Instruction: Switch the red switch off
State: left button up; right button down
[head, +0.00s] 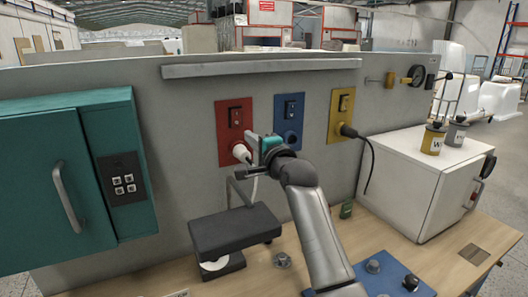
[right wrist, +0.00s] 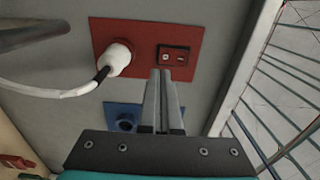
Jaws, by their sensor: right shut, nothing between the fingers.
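The red panel (head: 223,141) is on the grey wall, left of the blue and yellow panels. Its dark rocker switch (head: 235,117) is in the upper part, with a white plug (head: 241,152) with a cable below it. My right gripper (head: 251,141) is just in front of the panel's lower right. In the right wrist view the closed, empty fingers (right wrist: 165,73) point at the switch (right wrist: 173,55), their tips at its edge. I cannot tell whether they touch it, nor the switch's position. The white plug (right wrist: 117,57) is left of the fingers there. My left gripper is not in view.
The blue panel (head: 289,121) and yellow panel (head: 341,116), with a black plug, are to the right. A teal cabinet (head: 55,180) is at the left and a white box (head: 415,180) at the right. A dark stand (head: 233,229) is below the red panel.

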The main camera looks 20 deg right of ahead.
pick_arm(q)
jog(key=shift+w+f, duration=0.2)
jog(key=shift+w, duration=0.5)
pick_arm(e)
jog(key=s+d, duration=0.1)
jog(key=s, duration=0.5)
jog(key=shift+s+d+f, duration=0.2)
jog(key=shift+s+f, duration=0.05)
jog(key=shift+s, duration=0.15)
